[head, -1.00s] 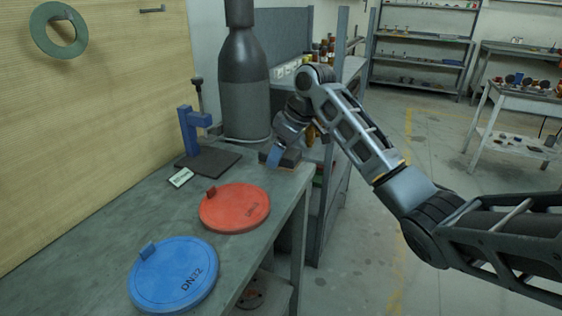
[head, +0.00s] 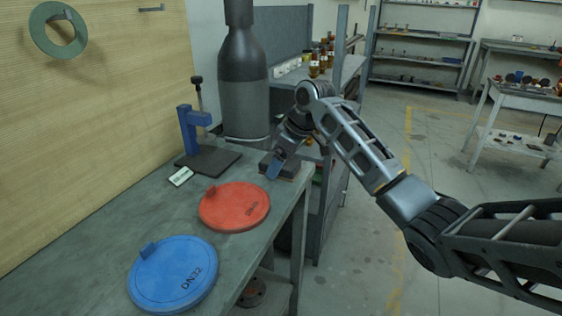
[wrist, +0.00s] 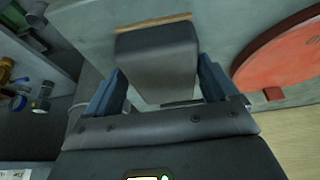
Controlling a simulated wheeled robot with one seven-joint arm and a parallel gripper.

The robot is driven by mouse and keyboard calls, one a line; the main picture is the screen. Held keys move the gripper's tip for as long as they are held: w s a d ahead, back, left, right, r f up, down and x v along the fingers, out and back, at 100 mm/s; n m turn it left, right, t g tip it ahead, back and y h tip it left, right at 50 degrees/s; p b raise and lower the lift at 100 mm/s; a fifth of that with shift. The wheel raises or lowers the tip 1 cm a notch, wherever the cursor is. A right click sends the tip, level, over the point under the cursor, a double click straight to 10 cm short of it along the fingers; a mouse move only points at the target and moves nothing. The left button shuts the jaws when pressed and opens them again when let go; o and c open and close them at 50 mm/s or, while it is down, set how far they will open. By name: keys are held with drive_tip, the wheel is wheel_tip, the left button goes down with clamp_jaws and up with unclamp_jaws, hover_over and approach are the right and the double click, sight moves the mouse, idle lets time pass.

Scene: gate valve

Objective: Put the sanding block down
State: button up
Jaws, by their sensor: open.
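The sanding block (wrist: 156,50), dark grey with a thin tan layer along its far edge, shows in the wrist view on the grey bench top. In the head view the block (head: 290,173) is at the bench's back right corner, partly hidden by my gripper. My gripper (wrist: 161,80) is open, with one blue finger on each side of the block's near end. Gaps show between the fingers and the block. In the head view my gripper (head: 275,172) tilts down over the block.
A red disc (head: 234,207) and a blue disc (head: 173,275) marked DN32 lie on the bench (head: 110,225). A blue stand on a dark base (head: 208,160), a small label card (head: 181,177) and a dark grey cylinder (head: 243,95) are beyond. The bench's right edge is close to the block.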

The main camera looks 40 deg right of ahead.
drive_tip(key=shift+s+a+f, duration=0.1)
drive_tip(key=shift+a+f, duration=0.25)
drive_tip(key=shift+r, duration=0.1)
drive_tip(key=shift+r, duration=0.25)
drive_tip(key=v, duration=1.2)
drive_tip(key=shift+d+r, duration=0.2)
